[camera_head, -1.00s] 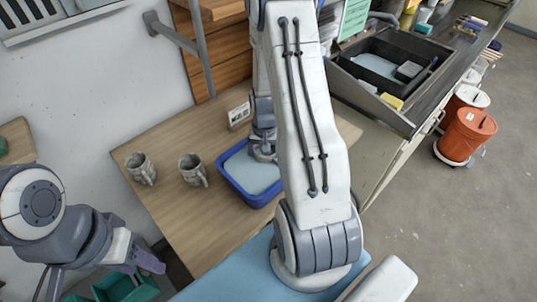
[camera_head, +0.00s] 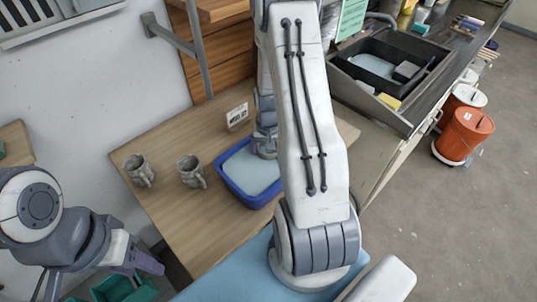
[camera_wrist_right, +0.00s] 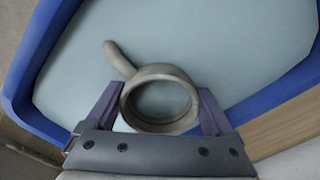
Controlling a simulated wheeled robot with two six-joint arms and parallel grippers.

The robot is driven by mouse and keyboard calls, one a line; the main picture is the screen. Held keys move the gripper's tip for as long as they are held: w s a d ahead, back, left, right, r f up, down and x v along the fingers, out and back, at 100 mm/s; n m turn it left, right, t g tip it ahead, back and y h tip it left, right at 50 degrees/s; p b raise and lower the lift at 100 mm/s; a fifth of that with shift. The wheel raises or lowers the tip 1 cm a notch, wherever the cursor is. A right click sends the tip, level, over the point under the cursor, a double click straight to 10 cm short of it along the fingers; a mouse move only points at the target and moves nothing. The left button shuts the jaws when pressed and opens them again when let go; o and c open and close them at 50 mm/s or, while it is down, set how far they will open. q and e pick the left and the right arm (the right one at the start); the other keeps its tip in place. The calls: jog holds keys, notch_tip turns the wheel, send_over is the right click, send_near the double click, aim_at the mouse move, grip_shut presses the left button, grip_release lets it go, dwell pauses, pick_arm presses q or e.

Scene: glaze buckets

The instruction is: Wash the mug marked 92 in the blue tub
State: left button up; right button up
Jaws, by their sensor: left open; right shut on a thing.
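The blue tub (camera_head: 228,183) stands on the wooden table and holds pale blue water. In the right wrist view my right gripper (camera_wrist_right: 159,97) is shut on a grey mug (camera_wrist_right: 160,72), with a finger on each side of its round wall. The mug is over or in the tub (camera_wrist_right: 292,108); its depth is unclear. Its handle points to the upper left, and no number shows on it. In the head view my right arm hides this mug. Two grey mugs stand left of the tub, one nearer (camera_head: 191,172) and one farther left (camera_head: 139,171). My left gripper (camera_head: 148,268) is open and empty at lower left.
A small card with dark print (camera_head: 238,117) stands behind the tub. Bare wooden tabletop (camera_head: 190,225) lies in front of the mugs. A dark sink (camera_head: 395,62) and an orange bucket (camera_head: 470,130) are to the right. A green crate (camera_head: 125,290) is at lower left.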

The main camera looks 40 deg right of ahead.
jog(key=shift+a, duration=1.05)
jog(key=shift+d, duration=0.1)
jog(key=shift+d, duration=1.15)
jog(key=shift+a, duration=0.1)
jog(key=shift+a, duration=1.15)
